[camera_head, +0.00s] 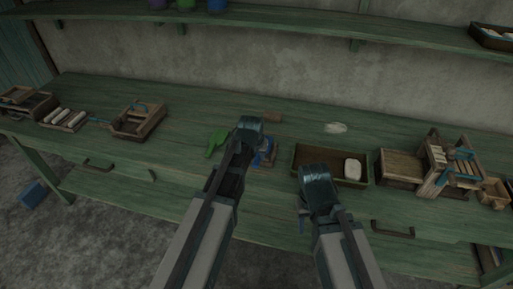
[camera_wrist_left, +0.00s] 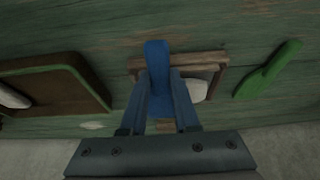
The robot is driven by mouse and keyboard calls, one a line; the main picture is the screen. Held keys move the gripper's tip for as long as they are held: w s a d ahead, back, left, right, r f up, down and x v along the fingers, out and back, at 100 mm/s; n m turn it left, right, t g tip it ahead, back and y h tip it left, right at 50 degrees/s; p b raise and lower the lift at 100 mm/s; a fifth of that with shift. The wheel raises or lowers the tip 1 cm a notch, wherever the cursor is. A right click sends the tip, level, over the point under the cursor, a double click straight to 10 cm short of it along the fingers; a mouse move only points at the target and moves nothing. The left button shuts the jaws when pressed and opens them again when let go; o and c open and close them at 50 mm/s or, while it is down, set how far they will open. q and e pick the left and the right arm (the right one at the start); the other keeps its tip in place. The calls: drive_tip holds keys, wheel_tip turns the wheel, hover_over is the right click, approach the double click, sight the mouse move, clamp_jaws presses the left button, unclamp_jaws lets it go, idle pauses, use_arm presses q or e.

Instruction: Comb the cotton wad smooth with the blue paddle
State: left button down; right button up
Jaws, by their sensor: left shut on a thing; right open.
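My left gripper (camera_wrist_left: 160,95) is shut on the blue paddle (camera_wrist_left: 157,62), which it holds over a wooden frame (camera_wrist_left: 215,60) on the bench. A white cotton wad (camera_wrist_left: 198,90) shows inside the frame, beside the paddle and partly hidden by the fingers. I cannot tell whether paddle and wad touch. In the head view my left gripper (camera_head: 264,152) largely covers the paddle and frame. My right gripper (camera_head: 304,208) is open and empty near the bench front, in front of the brown tray; its fingers are partly hidden.
A green paddle (camera_head: 216,141) lies left of the frame. The green-rimmed brown tray (camera_head: 299,160) holds a white block (camera_head: 352,168). A pale oval (camera_head: 336,128) and a small brown block (camera_head: 272,117) lie behind. Wooden boxes (camera_head: 400,165) stand right; more boxes (camera_head: 137,121) stand left.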

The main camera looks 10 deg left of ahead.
use_arm(q)
drive_tip(key=shift+w+a, duration=0.1)
drive_tip(key=shift+a, duration=2.2)
drive_tip(key=shift+d, duration=2.5)
drive_tip(key=shift+a, duration=2.5)
drive_tip(key=shift+r, duration=0.1)
wheel_tip(320, 180, up, 7)
drive_tip(key=p, duration=0.7)
drive_tip(key=shift+r, duration=0.1)
